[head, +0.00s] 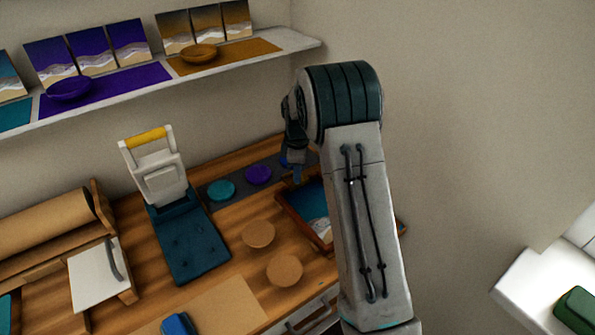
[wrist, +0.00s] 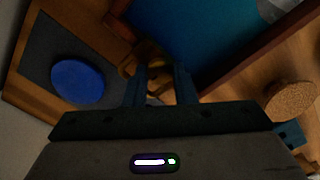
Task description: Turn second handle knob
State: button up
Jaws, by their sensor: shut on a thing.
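A dark wooden frame (head: 292,213) with a blue and sandy panel (head: 312,199) lies on the worktop, partly hidden by my arm. In the wrist view the frame (wrist: 232,82) has a small brown handle knob (wrist: 128,66) at its near side. My gripper (wrist: 160,82) has its fingers shut on this knob, which is dim and partly hidden by them. In the head view my gripper (head: 296,172) points down at the frame's far left corner. How far the knob is turned cannot be told.
A blue disc (wrist: 77,81) lies on a dark strip beside the frame. Teal (head: 221,190) and purple (head: 258,174) discs share that strip. Cork coasters (head: 258,234) lie in front. A press with a yellow handle (head: 145,139) stands left. A shelf (head: 120,100) hangs above.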

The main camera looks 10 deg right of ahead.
jog(key=m, duration=0.4)
jog(key=shift+b, duration=0.3)
jog(key=m, duration=0.8)
jog(key=shift+m, duration=0.3)
jog(key=m, duration=0.8)
jog(key=m+p, duration=0.1)
jog(key=m, duration=0.3)
jog(key=shift+m, duration=0.3)
jog(key=m+p, duration=0.1)
jog(key=m, duration=0.3)
jog(key=shift+r+m, duration=0.1)
jog(key=shift+m, duration=0.2)
jog(key=m+p, duration=0.1)
jog(key=m, duration=0.3)
